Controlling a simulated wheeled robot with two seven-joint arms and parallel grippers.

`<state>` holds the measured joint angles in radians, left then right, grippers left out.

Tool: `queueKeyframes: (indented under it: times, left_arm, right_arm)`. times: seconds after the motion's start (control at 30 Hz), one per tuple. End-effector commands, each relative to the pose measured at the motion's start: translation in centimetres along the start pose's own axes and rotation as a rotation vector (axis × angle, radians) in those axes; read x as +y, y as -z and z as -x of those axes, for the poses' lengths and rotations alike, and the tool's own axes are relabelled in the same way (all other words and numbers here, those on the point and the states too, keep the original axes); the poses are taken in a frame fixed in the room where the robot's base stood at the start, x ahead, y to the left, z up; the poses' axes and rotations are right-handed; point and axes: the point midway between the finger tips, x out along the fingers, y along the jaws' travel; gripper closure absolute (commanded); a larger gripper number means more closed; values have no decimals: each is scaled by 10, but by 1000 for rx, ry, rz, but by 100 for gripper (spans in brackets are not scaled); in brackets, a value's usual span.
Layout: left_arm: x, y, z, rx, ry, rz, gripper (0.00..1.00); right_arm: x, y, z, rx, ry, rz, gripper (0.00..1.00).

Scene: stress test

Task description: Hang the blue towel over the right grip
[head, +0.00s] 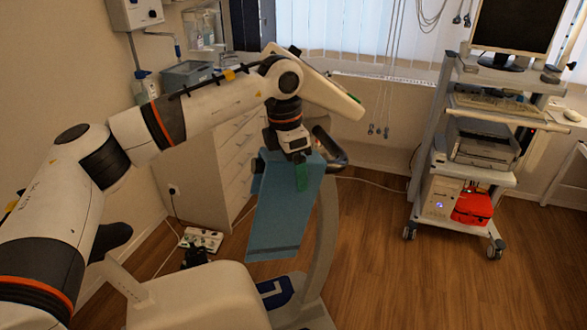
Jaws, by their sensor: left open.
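The blue towel (272,225) hangs down in a long flat sheet at the handlebar of an exercise machine. Its top edge lies just under my left gripper, and a short flap shows at its left. A dark curved grip (335,152) sticks out to the right of the towel's top. My right gripper is out of view.
The machine's pale column (324,235) stands right of the towel, with its pale seat (205,300) in front. A white drawer cabinet (215,165) stands behind at the left. A wheeled equipment cart (430,170) is at the right. The wooden floor between is clear.

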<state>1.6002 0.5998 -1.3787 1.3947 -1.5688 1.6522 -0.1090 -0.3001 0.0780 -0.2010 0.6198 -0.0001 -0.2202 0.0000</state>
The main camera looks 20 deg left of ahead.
Motion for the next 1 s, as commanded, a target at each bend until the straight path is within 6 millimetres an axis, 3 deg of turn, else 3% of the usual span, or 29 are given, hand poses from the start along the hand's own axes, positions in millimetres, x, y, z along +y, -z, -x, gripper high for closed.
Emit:
queueKeyframes:
  times: [0.3, 0.53, 0.7, 1.0]
  left_arm:
    - [0, 1, 60, 7, 3, 0, 20]
    - [0, 1, 101, 5, 2, 0, 20]
    - [0, 0, 113, 3, 1, -1, 20]
    - [0, 0, 114, 2, 0, -1, 20]
  right_arm:
    - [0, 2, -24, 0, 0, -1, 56]
    - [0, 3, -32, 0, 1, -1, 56]
    - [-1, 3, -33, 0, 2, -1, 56]
    - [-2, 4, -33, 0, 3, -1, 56]
